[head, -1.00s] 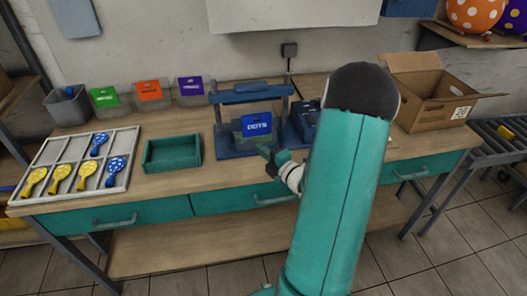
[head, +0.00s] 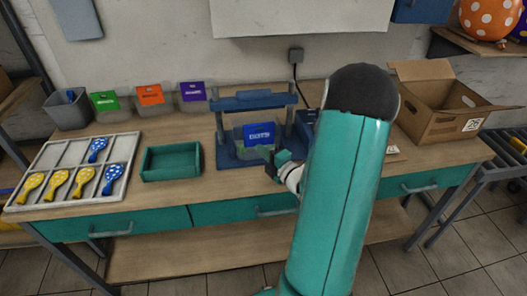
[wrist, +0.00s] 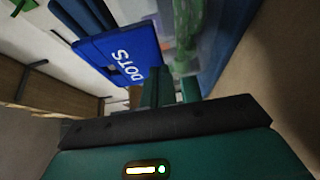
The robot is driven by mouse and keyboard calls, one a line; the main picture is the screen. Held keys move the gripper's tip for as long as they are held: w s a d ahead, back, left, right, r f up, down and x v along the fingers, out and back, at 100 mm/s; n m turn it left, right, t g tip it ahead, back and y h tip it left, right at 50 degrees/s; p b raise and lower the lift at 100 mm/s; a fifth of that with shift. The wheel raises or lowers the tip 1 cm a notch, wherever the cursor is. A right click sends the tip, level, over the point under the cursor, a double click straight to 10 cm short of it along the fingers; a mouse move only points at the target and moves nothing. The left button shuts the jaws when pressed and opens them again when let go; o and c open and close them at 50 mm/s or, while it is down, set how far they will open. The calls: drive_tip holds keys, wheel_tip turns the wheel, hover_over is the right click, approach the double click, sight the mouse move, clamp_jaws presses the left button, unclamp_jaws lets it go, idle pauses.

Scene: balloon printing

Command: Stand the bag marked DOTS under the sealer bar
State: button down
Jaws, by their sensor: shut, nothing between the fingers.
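The clear bag with the blue DOTS label (head: 258,134) stands upright in the blue sealer (head: 224,158), below its raised crossbar (head: 254,102). In the wrist view the DOTS label (wrist: 122,50) looks sideways because that view is turned. The bag's clear body, with something green inside, shows beside it. My gripper (head: 276,158) is just in front of the bag, low and to its right in the head view. Its fingers (wrist: 172,90) are close together with nothing between them. I cannot tell whether the fingertips touch the bag.
A teal tray (head: 171,161) sits left of the sealer. A grey sectioned tray (head: 75,165) holds yellow and blue dotted balloons. Bags with green, orange and purple labels (head: 149,95) stand at the back. An open cardboard box (head: 440,115) is at the right.

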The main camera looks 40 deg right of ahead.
drive_tip(key=shift+w+d, duration=0.7)
drive_tip(key=shift+w, duration=0.05)
drive_tip(key=shift+d, duration=0.1)
